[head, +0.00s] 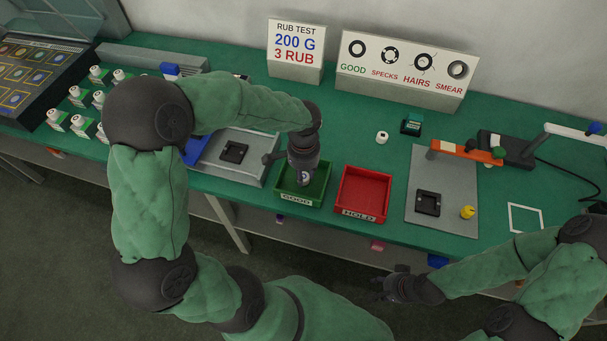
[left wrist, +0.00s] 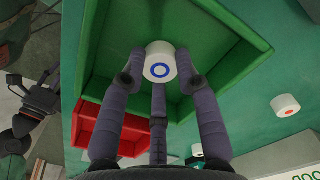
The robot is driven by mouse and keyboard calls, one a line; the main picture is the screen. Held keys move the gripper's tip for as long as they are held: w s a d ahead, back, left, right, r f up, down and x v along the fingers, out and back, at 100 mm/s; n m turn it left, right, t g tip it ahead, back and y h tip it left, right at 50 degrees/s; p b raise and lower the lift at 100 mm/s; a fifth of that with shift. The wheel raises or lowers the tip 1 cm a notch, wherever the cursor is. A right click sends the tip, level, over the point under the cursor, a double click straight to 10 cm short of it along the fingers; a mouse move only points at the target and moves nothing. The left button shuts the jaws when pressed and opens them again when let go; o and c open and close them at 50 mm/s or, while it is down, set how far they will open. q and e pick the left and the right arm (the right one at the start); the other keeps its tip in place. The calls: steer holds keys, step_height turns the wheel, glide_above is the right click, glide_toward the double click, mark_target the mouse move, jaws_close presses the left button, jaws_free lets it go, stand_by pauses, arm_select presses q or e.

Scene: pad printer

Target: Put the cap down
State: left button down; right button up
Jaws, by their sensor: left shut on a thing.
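The white cap with a blue ring (left wrist: 160,62) sits between the fingers of my left gripper (left wrist: 160,75), which is shut on it. In the head view my left gripper (head: 304,172) points down over the green GOOD tray (head: 318,188). A bit of the cap (head: 304,178) shows below the fingers there. In the left wrist view the tray (left wrist: 232,95) surrounds the cap, and I cannot tell whether the cap touches its floor. My right gripper (head: 385,285) is in front of the table, away from the trays; its fingers are too small to read.
The red HOLD tray (head: 363,193) stands right of the green one. A white cap (head: 382,137) and a green block (head: 411,126) are behind the trays. A grey plate (head: 455,185) with a black fixture lies further right. Several white caps on green-sided blocks (head: 97,73) stand at left.

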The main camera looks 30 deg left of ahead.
arm_select(q)
steer(key=shift+f, duration=0.15)
steer(key=c, duration=0.9)
jaws_free()
step_height(320, 180, up, 12)
steer(key=p, duration=0.4)
steer(key=shift+r, duration=0.2)
